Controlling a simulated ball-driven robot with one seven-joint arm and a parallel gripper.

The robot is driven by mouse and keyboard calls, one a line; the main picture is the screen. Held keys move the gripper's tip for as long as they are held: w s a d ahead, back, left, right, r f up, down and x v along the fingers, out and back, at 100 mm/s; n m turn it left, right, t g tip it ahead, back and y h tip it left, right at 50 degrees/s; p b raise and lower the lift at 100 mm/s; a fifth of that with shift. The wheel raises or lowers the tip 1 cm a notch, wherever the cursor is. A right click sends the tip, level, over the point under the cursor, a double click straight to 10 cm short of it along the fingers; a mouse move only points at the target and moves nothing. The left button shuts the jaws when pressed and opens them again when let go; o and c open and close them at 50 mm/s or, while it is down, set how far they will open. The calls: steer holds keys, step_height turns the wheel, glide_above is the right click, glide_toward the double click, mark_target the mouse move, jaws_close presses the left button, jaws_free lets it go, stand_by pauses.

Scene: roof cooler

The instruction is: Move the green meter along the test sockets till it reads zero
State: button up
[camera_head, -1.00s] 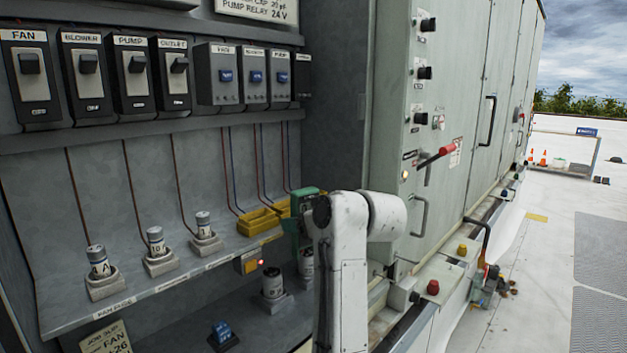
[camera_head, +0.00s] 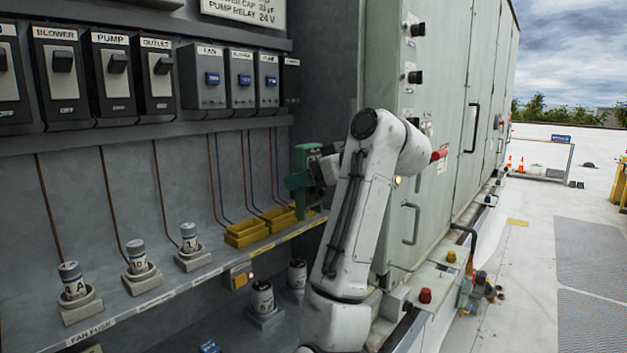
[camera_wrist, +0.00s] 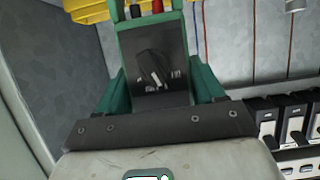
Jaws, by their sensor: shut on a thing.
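My gripper (camera_head: 318,172) is shut on the green meter (camera_head: 304,166) and holds it up against the back of the cabinet, above the shelf. In the wrist view the meter (camera_wrist: 152,60) shows a dark face with a selector knob, and a red and a black plug at its top end. I cannot read a value on it. Several yellow blocks (camera_head: 246,233), apparently the test sockets, sit on the shelf below and left of the meter, with red and blue wires running down to them. The meter looks apart from them. One yellow block (camera_wrist: 88,10) shows in the wrist view.
Fuses on bases (camera_head: 138,258) stand along the shelf (camera_head: 180,290) at left. Switches (camera_head: 112,75) and relay boxes (camera_head: 210,78) line the wall above.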

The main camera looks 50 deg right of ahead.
steer(key=shift+b+x, duration=0.7)
steer(key=shift+x, duration=4.65)
steer(key=shift+f, duration=0.15)
steer(key=shift+s, duration=0.1)
steer(key=shift+f, duration=0.25)
steer(key=o, duration=1.5)
steer(key=shift+c, duration=0.2)
steer(key=b+v, duration=0.1)
steer(key=v, duration=0.9)
steer(key=shift+s+r, duration=0.2)
steer(key=shift+s, duration=0.15)
